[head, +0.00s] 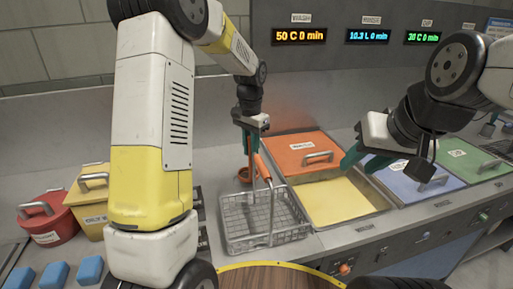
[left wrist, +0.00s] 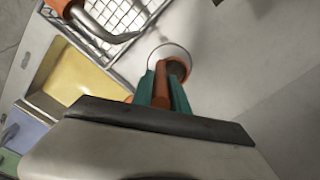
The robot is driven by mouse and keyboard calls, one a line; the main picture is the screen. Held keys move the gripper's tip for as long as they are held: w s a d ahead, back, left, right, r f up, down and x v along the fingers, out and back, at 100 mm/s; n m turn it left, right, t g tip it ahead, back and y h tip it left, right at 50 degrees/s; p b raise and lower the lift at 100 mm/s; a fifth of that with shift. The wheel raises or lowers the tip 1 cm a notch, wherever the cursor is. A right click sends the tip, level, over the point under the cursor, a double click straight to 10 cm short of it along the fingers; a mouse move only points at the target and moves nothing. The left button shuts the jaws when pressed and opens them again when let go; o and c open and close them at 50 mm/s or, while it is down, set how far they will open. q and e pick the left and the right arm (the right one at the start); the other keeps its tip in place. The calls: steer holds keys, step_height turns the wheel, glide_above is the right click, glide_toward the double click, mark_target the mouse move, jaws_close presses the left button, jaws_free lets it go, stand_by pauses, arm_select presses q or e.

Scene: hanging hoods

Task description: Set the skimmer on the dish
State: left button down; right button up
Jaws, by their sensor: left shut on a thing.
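My left gripper (head: 253,142) is shut on the upright orange-brown handle of the skimmer (head: 249,158), behind the wire basket. In the left wrist view the skimmer (left wrist: 174,80) runs between the teal fingers towards a round, white-rimmed dish (left wrist: 153,57). The skimmer's lower end overlaps the dish in that view. I cannot tell whether it touches the dish or hangs just above it. In the head view the dish is small and mostly hidden beside the basket. My right gripper (head: 361,166) is open and empty above the yellow vat.
A wire basket (head: 232,242) with an orange-gripped handle (head: 262,167) stands close in front. The yellow vat (head: 340,200) has an orange lid (head: 300,148) behind it. Blue (head: 408,188) and green lids (head: 468,160) lie right. Red (head: 50,222) and yellow containers (head: 88,206) stand left.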

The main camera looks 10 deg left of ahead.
arm_select(q)
steer(key=shift+f, duration=0.75)
steer(key=c, duration=1.3)
jaws_free()
step_height(320, 180, up, 12)
steer(key=s+a+r+n+t, duration=0.1)
steer(key=s+n+t, duration=0.1)
steer(key=s, duration=0.6)
steer(key=s+a+r+n+t+h, duration=0.1)
steer(key=s+n+t, duration=0.1)
steer(key=s, duration=0.7)
steer(key=s+a+r+n+t+h, duration=0.1)
steer(key=s+r+n+t, duration=0.1)
steer(key=s, duration=0.6)
steer(key=shift+s+a, duration=0.15)
steer(key=shift+s, duration=0.25)
